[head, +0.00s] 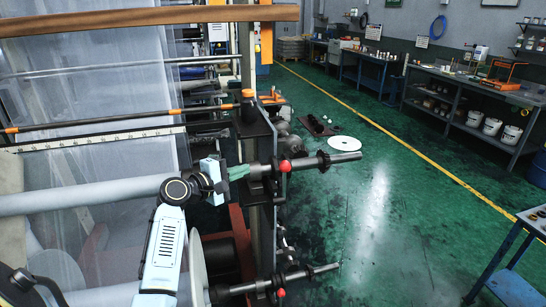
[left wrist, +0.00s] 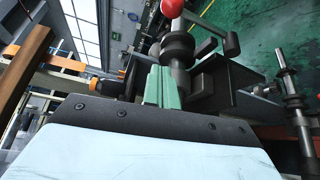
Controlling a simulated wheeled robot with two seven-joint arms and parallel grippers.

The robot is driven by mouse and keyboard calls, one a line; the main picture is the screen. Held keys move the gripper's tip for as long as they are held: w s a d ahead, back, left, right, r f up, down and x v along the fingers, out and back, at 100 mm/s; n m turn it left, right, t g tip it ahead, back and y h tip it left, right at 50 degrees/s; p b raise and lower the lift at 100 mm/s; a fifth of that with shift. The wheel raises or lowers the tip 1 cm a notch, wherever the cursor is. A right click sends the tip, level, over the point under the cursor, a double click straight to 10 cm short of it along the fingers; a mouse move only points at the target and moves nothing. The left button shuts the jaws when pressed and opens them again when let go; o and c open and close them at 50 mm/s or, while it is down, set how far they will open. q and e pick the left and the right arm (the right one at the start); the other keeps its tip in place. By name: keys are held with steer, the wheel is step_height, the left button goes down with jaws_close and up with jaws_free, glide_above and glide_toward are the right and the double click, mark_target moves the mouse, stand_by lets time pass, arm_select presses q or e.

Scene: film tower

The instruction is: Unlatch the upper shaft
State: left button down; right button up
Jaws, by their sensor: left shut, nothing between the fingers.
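The upper shaft (head: 345,158) sticks out to the right from the tower's side frame. Its latch has a red ball knob (head: 285,166) beside the black bearing block. My left gripper (head: 238,172) has green fingers. They are shut and empty, just left of the latch block and pointing toward it. In the left wrist view the closed fingers (left wrist: 162,88) point up at the black block and shaft collar, with the red knob (left wrist: 171,8) beyond them. I cannot tell whether the fingertips touch the block. My right gripper is not in view.
A lower shaft (head: 322,269) with its own red knob (head: 281,293) is below; it also shows in the left wrist view (left wrist: 291,83). Film and rollers (head: 90,197) fill the left. The green floor (head: 370,215) to the right is mostly open. A blue table (head: 510,285) stands lower right.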

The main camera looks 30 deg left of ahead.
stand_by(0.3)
arm_select(q)
steer(key=x, duration=1)
steer(key=shift+p, duration=0.4)
steer(key=d+p, duration=0.1)
steer(key=s+d+r+p, duration=0.1)
steer(key=shift+s+d, duration=0.3)
steer(key=shift+d, duration=0.05)
steer(key=shift+s+d+f, duration=0.1)
steer(key=shift+s+d, duration=0.1)
steer(key=shift+d, duration=0.15)
